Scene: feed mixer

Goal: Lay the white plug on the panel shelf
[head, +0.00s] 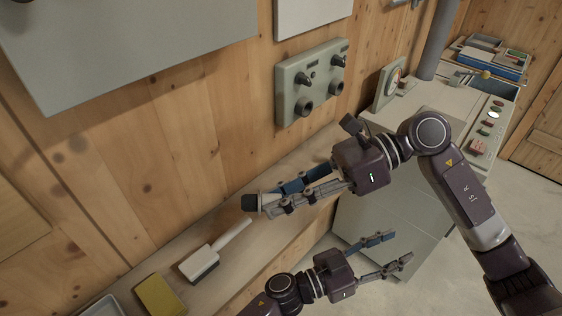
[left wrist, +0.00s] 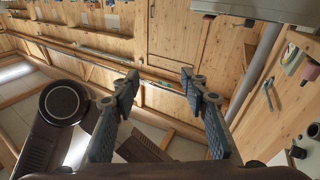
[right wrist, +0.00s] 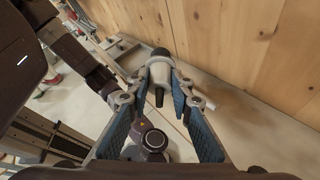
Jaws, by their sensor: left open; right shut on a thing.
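My right gripper (head: 272,200) is shut on the white plug (right wrist: 160,72), a pale tapered piece with dark ends. In the head view the plug's dark end (head: 250,203) shows at the fingertips, above the panel shelf (head: 262,236); the fingers hide much of it. The shelf is a pale ledge along the wooden wall, below the grey panel with sockets (head: 312,82). In the right wrist view the plug is tilted, and a gap to the shelf seems to remain. My left gripper (head: 388,252) is open and empty, lower down and off the shelf; its parted fingers show in the left wrist view (left wrist: 160,82).
A brush with a white handle (head: 232,236) lies on the shelf just left of my right gripper. A yellow sponge (head: 160,294) and a grey tray (head: 98,306) are further left. A grey cabinet (head: 440,100) with buttons and a gauge (head: 390,84) stand at the right.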

